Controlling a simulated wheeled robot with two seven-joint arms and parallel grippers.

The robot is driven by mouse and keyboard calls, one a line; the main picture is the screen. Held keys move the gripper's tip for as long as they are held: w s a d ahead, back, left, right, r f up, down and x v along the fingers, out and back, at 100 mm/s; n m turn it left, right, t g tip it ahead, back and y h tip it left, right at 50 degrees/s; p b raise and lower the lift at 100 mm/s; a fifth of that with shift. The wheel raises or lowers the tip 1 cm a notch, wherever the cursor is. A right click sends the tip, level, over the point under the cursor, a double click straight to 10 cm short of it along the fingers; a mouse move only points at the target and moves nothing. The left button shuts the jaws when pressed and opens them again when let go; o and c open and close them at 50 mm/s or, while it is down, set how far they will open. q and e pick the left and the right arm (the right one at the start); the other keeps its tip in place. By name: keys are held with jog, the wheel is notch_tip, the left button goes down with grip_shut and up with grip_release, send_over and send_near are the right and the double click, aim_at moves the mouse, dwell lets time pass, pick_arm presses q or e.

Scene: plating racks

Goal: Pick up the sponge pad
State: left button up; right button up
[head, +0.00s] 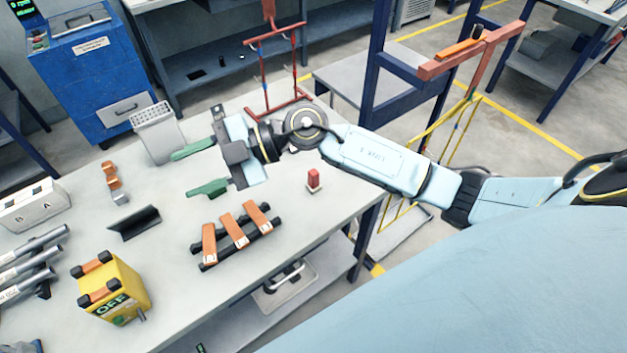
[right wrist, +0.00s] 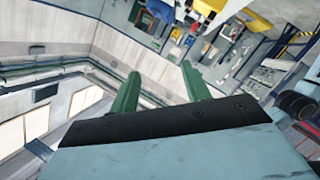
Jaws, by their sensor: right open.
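I cannot make out a sponge pad for sure in either view. A small red block (head: 313,177) with a pale lower part stands on the grey table (head: 290,215), right of my right gripper. My right gripper (head: 180,175) has two green fingers, spread apart and pointing left above the table. In the right wrist view the green fingers (right wrist: 158,84) are apart with nothing between them. That view looks out at walls and the room, with no pad in it. My left gripper is in neither view.
A black rack (head: 207,268) holds copper-coloured bars. A yellow box marked OFF (head: 128,285), a black angled piece (head: 134,222), a perforated grey container (head: 158,135) and metal tubes (head: 30,262) stand around. A red frame (head: 278,60) rises at the back. The table's front right is clear.

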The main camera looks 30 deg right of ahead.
jog(key=w+d+f+g+h, duration=0.2)
jog(key=d+f+h, duration=0.4)
jog(key=d, duration=0.1)
jog(key=m+g+h, duration=0.2)
jog(key=m+h, duration=0.3)
jog(key=h, duration=0.4)
send_near(313, 172)
notch_tip(313, 172, down, 11)
jog(key=shift+d+r+p, duration=0.1)
jog(key=shift+p, duration=0.5)
grip_shut()
jog(key=shift+r, duration=5)
